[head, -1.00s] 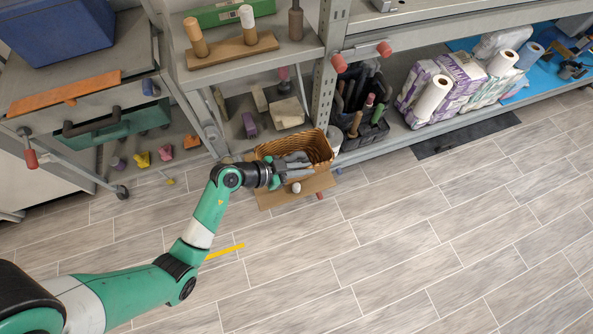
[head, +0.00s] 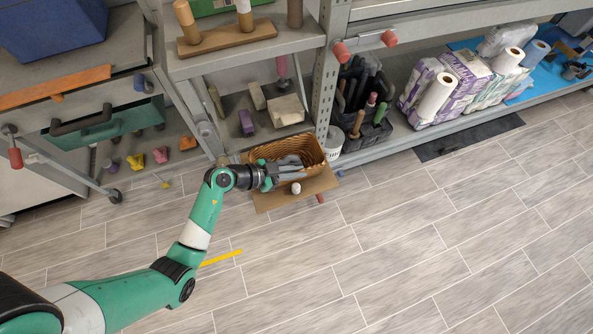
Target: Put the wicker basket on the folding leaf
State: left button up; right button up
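The wicker basket (head: 313,149) is a brown woven, open-topped box at the front of the lower shelf, in the middle of the head view. A flat brown board with a white knob, which looks like the folding leaf (head: 264,201), lies just in front of and below it. I cannot tell whether the basket rests on the board. My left gripper (head: 300,170) is at the basket's near side, its grey fingers over the near rim and above the board. The picture does not show clearly whether they grip the rim. My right gripper is not in view.
Wooden blocks and a purple block (head: 246,122) lie on the shelf behind the basket. A white tub (head: 334,141) and a dark tool caddy (head: 368,131) stand right of it. The tiled floor (head: 400,240) in front is mostly clear.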

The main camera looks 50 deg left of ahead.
pick_arm(q)
jog(key=o, duration=0.4)
jog(key=shift+o, duration=0.2)
jog(key=shift+r, duration=0.15)
jog(key=p+v, duration=0.5)
jog(key=v, duration=0.6)
jog(key=shift+s+a+r+p, duration=0.1)
jog(key=shift+s+r+p, duration=0.1)
jog(key=shift+p, duration=0.2)
jog(key=shift+s, duration=0.2)
